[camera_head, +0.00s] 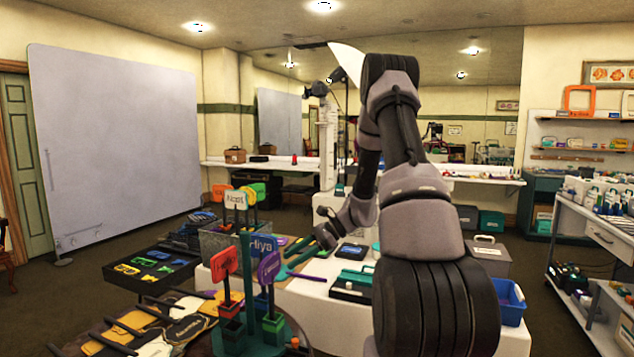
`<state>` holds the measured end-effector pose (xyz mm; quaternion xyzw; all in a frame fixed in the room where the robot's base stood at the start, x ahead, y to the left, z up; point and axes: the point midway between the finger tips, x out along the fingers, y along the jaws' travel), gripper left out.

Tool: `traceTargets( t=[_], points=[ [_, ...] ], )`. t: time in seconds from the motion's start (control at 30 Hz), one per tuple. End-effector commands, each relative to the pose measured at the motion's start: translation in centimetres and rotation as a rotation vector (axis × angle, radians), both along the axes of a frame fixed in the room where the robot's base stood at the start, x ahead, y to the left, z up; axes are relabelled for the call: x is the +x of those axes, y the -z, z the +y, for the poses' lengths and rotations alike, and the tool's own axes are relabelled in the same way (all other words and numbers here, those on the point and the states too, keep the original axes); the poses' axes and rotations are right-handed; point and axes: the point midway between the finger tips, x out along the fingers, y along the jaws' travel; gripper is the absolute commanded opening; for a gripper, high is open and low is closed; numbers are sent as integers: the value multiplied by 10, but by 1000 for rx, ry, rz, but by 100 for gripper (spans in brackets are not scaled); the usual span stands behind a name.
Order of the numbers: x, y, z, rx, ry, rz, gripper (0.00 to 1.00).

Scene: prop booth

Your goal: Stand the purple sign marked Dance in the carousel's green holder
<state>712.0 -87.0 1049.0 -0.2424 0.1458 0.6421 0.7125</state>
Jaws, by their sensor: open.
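A carousel (246,290) with a green post and several coloured holders stands in the front, left of my arm. A purple sign (268,268) on a stick shows at its right side; its lettering is too small to read. A green holder (272,326) shows low on the carousel, and a stick seems to rise from it. A red sign (223,264) and a blue sign reading Hiya (262,244) are close by. My gripper (318,240) is open, behind and right of the carousel, above the white table. Its fingertips are small and partly unclear. I see nothing held in it.
A white table (340,312) holds green and purple sticks, a dark case (352,284) and a tablet-like item. A blue bin (510,302) is at its right. Dark trays (150,268) and a mat of tools (150,325) lie at left. A shelf cart (595,240) stands far right.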

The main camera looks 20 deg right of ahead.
Motion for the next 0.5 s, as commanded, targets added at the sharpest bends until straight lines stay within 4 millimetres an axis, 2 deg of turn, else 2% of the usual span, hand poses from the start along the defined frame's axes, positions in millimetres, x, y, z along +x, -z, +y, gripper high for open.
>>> traceTargets(
  t=[0.03,0.1,0.3,0.5],
  points=[
    [-7,-23,6,-52,-49,-44,49],
    [-17,-46,12,-120,-110,-95,49],
    [-53,-107,28,-311,-274,-246,49],
    [-95,-160,38,-503,-413,-408,49]
  ],
)
